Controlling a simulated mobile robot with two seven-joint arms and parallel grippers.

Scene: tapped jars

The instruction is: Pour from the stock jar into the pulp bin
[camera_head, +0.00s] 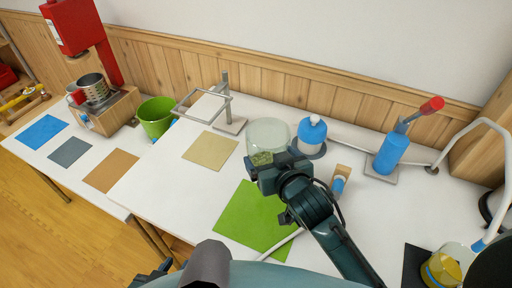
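A clear glass jar (268,132) with green matter low inside it stands at the middle of the white table; I take it for the stock jar, but no label shows.
A blue-topped jar (312,133) stands just right of the glass jar. A metal frame stand (229,118) is between bucket and jar. A blue cylinder with a red-ended lever (390,153) and a yellow jar (441,269) are at right.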

